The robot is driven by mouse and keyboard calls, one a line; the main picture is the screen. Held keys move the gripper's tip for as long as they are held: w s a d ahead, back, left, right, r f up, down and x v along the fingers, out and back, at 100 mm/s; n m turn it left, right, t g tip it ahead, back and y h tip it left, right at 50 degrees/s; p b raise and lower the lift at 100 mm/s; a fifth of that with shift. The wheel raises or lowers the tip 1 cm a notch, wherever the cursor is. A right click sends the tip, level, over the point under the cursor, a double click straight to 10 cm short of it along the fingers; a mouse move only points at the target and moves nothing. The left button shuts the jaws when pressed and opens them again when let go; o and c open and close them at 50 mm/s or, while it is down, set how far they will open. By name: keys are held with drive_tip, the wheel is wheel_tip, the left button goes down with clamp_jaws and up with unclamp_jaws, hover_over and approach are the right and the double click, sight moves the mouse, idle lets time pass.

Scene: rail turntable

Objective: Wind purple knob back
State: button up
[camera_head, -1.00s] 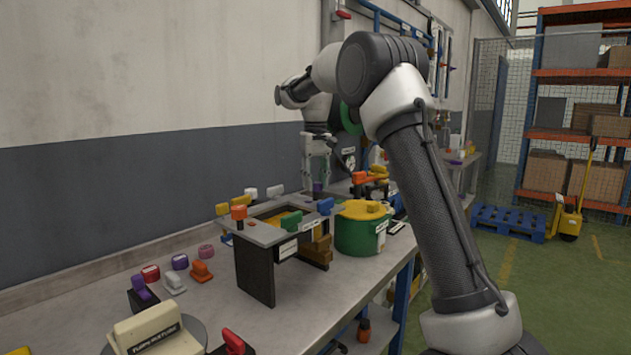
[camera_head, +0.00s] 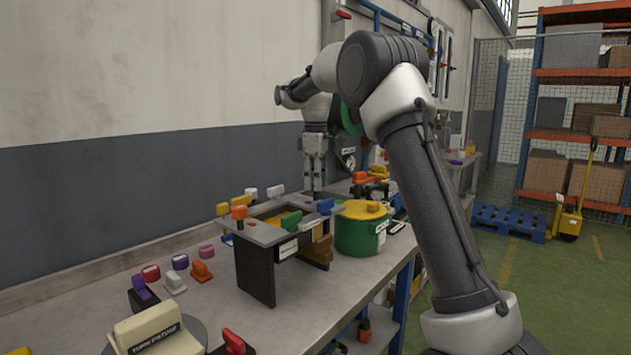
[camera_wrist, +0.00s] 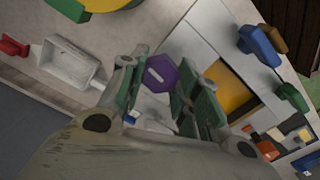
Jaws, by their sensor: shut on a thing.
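The purple knob (camera_wrist: 160,74) shows in the wrist view as a flat-faced purple cap with a small white mark. It sits between the two green-padded fingers of my gripper (camera_wrist: 158,82), beside the light grey frame. In the head view my gripper (camera_head: 317,180) points down behind the frame's far edge, its fingers close together. The purple knob is hidden there behind the fingers. My gripper is shut on the knob.
The grey frame (camera_head: 258,233) stands on dark legs on the workbench, with blue, green, orange and yellow knobs around it. A green drum with a yellow top (camera_head: 360,235) stands close on the right. Several small coloured knobs and a cream block (camera_head: 160,332) are at front left.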

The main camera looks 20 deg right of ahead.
drive_tip(key=shift+n, duration=0.6)
drive_tip(key=shift+r, duration=0.1)
drive_tip(key=o, duration=1)
wheel_tip(320, 180, up, 12)
drive_tip(key=shift+f, duration=0.1)
